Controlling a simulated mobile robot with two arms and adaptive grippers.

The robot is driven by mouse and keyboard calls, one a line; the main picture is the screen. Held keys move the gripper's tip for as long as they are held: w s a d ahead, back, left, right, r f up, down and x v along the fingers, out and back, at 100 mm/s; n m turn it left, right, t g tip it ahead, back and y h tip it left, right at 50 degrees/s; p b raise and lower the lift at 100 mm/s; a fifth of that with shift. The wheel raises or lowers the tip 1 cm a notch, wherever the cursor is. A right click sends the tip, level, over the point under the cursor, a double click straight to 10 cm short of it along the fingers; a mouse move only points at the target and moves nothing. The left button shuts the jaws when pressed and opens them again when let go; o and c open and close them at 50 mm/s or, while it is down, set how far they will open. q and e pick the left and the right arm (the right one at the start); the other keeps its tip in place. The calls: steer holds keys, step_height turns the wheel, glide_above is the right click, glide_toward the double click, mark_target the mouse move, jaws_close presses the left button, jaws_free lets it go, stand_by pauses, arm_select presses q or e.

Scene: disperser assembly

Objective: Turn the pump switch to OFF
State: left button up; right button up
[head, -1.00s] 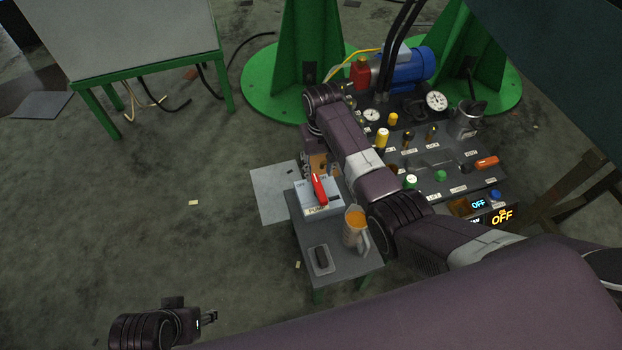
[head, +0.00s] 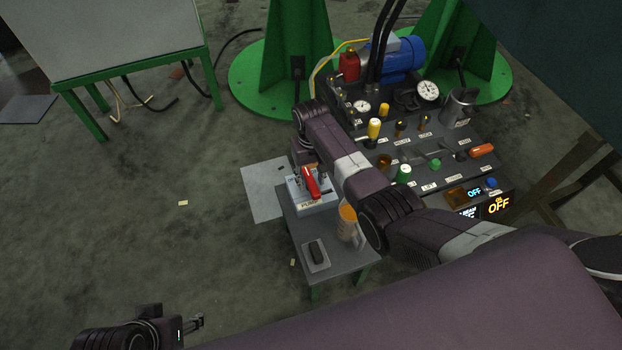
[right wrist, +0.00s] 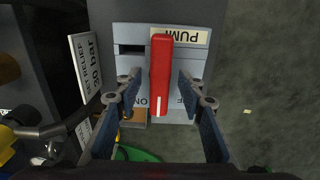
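The pump switch is a pale box labelled PUMP (head: 318,204) with a red lever (head: 312,183), on a small grey table in the head view. In the right wrist view, the red lever (right wrist: 161,70) stands between my right gripper's two fingers (right wrist: 160,88), with gaps on both sides. The lever's white-marked end lies closer to the ON label (right wrist: 156,101) than to the partly hidden OFF label on the right. My right gripper (head: 311,179) is open around the lever. My left gripper (head: 197,322) is at the bottom left, away from the switch; its finger opening is too small to judge.
An orange-filled jug (head: 347,222) and a dark pad (head: 316,252) share the small table (head: 333,266). The control panel (head: 450,175) with knobs, gauges and lit OFF displays stands to the right. A relief-setting sign (right wrist: 95,75) is beside the switch.

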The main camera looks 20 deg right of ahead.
jaws_close()
